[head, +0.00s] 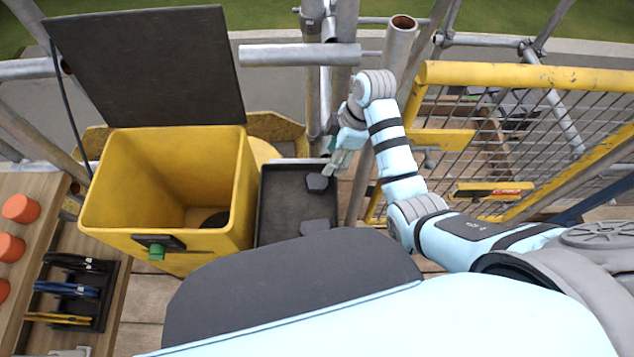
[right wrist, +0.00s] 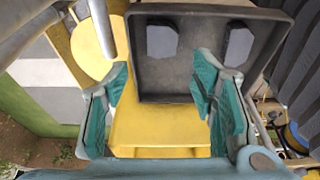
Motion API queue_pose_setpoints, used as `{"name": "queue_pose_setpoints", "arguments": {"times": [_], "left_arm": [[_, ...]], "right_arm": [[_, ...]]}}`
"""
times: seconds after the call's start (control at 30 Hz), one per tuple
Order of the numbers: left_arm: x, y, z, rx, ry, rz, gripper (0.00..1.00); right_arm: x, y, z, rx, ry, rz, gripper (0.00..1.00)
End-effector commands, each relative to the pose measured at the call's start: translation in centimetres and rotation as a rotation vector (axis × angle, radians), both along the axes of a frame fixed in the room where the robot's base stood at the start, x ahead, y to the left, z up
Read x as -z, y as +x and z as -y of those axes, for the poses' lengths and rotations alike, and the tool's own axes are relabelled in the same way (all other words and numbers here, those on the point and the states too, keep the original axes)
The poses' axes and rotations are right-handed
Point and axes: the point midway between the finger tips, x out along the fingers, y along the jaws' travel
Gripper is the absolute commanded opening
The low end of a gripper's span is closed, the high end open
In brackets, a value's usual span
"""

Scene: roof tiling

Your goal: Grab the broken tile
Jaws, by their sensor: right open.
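Two small dark grey tile pieces lie apart in a black tray. In the head view one piece (head: 317,182) is at the tray's right side and the other (head: 314,227) is nearer me. The right wrist view shows both, one left (right wrist: 162,42) and one right (right wrist: 238,45). I cannot tell which is the broken one. My right gripper (head: 333,166) is over the tray's far right edge, close to the farther piece. In the wrist view the right gripper (right wrist: 163,78) is open, with nothing between its teal fingers. My left gripper is not in view.
The black tray (head: 280,205) stands beside a yellow bin (head: 160,165) with its dark lid (head: 150,65) raised. Scaffold tubes (head: 300,54) rise behind the tray. A yellow mesh barrier (head: 520,75) is at right. A wooden bench with orange caps (head: 20,208) is at left.

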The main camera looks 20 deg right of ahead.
Motion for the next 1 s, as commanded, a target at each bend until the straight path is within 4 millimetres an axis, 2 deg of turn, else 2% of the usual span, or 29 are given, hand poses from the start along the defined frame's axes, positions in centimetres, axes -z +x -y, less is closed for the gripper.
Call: {"name": "queue_pose_setpoints", "arguments": {"times": [0.03,0.13,0.37,0.53,0.63,0.8,1.0], "left_arm": [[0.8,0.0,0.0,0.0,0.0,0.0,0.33],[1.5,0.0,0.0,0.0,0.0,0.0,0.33],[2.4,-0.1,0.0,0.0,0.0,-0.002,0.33],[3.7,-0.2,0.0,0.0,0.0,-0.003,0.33],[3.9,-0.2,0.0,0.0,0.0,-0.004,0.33],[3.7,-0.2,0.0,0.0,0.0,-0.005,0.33],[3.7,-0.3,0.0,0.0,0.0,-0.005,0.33]], "right_arm": [[1.7,0.0,-0.4,0.0,0.002,-0.005,0.52],[4.4,0.2,-1.2,0.001,0.001,-0.004,0.52],[7.6,0.4,-2.3,0.002,0.001,-0.004,0.52],[10.8,0.5,-3.4,0.003,0.0,-0.004,0.52],[11.5,0.6,-3.6,0.005,0.0,-0.002,0.52],[11.3,0.6,-3.6,0.005,-0.001,-0.002,0.52],[11.3,0.6,-3.6,0.005,-0.001,-0.001,0.2]]}}
